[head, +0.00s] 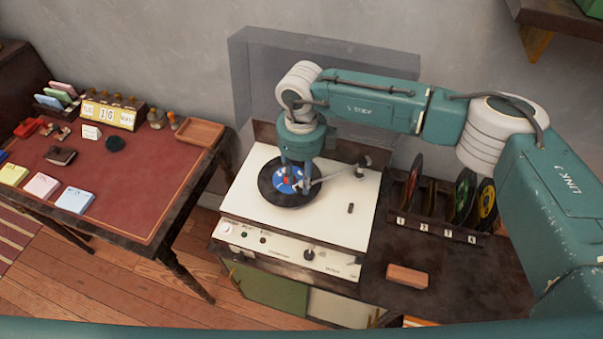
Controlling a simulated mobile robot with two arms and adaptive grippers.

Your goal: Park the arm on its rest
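The record player (330,228) has a cream top with a black record (270,203) with a blue label on its platter. The thin grey tonearm (335,177) runs from its pivot (362,165) at the right to the record's right part, where its head end is close to my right gripper. My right gripper (298,187) points down over the record, beside the tonearm's head end. Its fingers partly hide the label and that end. I cannot tell whether they touch or hold the tonearm. The tonearm's rest is not clearly visible. My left gripper is not in view.
A small dark control (350,208) sits on the player's top. A rack of records (436,205) stands at the right, with a brown block (407,276) in front. A red-topped desk (135,185) with cards and a wooden tray (200,131) is at the left.

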